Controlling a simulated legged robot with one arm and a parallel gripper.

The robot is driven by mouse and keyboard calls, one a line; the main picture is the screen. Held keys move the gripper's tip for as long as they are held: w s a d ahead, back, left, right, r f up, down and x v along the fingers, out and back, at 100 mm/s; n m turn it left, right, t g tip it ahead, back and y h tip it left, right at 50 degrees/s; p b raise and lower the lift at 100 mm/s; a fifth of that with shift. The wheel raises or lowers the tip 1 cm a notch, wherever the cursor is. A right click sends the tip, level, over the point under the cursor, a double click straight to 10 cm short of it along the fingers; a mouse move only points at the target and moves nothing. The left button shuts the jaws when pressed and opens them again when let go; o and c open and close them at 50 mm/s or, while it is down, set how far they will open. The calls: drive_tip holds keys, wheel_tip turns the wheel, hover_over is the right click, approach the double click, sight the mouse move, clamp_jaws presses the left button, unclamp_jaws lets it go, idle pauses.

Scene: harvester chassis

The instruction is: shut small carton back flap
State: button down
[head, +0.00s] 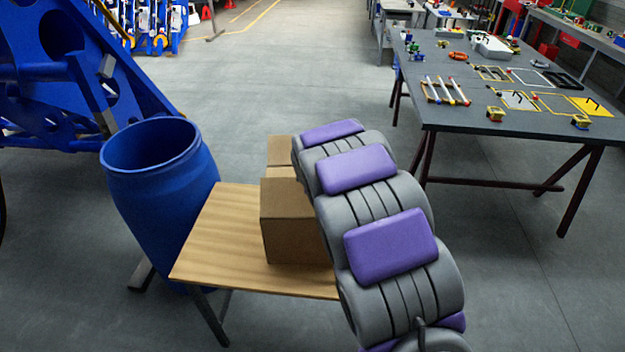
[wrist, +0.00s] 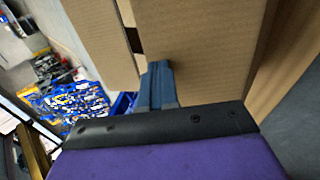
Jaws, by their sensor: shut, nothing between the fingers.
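The small brown carton (head: 288,222) sits on a wooden table. A cardboard panel (head: 281,150) rises behind its front top edge, and my arm covers its right side. In the wrist view, cardboard (wrist: 200,45) fills the top and middle, with another cardboard panel (wrist: 100,35) to its left and a narrow dark gap between them. I cannot tell which panel is the back flap. My gripper (wrist: 158,68) is shut and empty, with its blue-grey fingertips right by the cardboard near that gap. Contact is unclear. In the head view my arm hides the gripper.
The wooden table (head: 222,235) has bare room left of the carton. A blue barrel (head: 160,190) stands close to the table's left side. A dark workbench (head: 500,125) with tools is at the right. Open floor lies behind the carton.

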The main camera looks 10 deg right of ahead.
drive_tip(key=shift+w+r+p, duration=0.1)
drive_tip(key=shift+p, duration=0.3)
drive_tip(key=shift+w+g+p, duration=0.25)
drive_tip(key=shift+g+p, duration=0.05)
drive_tip(key=shift+p, duration=0.6)
drive_tip(key=p, duration=0.3)
drive_tip(key=shift+w+d+f+g, duration=0.1)
drive_tip(key=shift+w+f+g, duration=0.1)
drive_tip(key=shift+w+g, duration=0.2)
drive_tip(key=f+g+p, duration=0.1)
drive_tip(key=p, duration=0.1)
drive_tip(key=w+g+p, duration=0.1)
drive_tip(key=p, duration=0.2)
drive_tip(key=shift+w+d+f+y, duration=0.15)
drive_tip(key=shift+w+f+y, duration=0.05)
drive_tip(key=shift+f+y, duration=0.15)
drive_tip(key=f+g, duration=0.1)
drive_tip(key=w+f+g+p, duration=0.1)
drive_tip(key=f+g, duration=0.1)
drive_tip(key=shift+w+d+f+y, duration=0.15)
drive_tip(key=shift+w+f+y, duration=0.1)
drive_tip(key=shift+w+f, duration=0.1)
drive_tip(key=shift+f, duration=0.5)
drive_tip(key=shift+r, duration=0.1)
